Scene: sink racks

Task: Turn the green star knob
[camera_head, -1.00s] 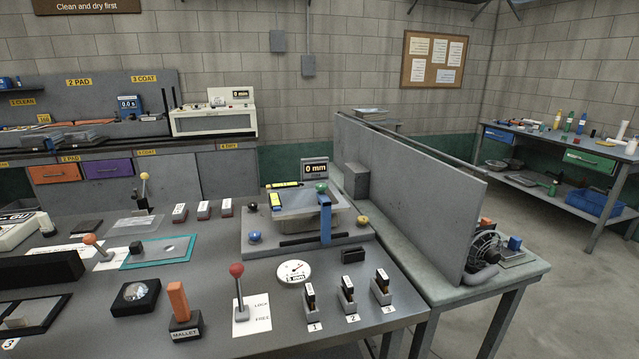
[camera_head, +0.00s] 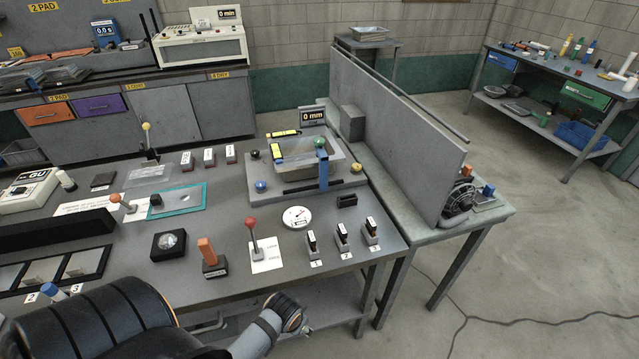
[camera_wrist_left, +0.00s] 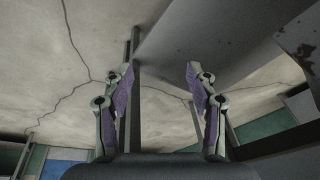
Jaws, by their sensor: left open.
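The green knob (camera_head: 320,142) sits on top of a blue upright bracket (camera_head: 323,172) at the front of a small tray fixture (camera_head: 338,163) on the grey bench. Its star shape is too small to make out. My left gripper (camera_wrist_left: 158,78) is open and empty in the left wrist view, with bare floor and bench parts behind its fingers. In the head view my arm comes in at the bottom left, below the bench front, and its fingers cannot be made out there. The knob is well away from it. My right gripper is not in view.
Black (camera_head: 254,154), blue (camera_head: 260,186) and yellow (camera_head: 356,168) knobs surround the fixture. A red-balled lever (camera_head: 250,224), a white dial (camera_head: 297,217) and numbered holders (camera_head: 343,236) stand in front. A tall grey panel (camera_head: 390,125) rises to the right.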

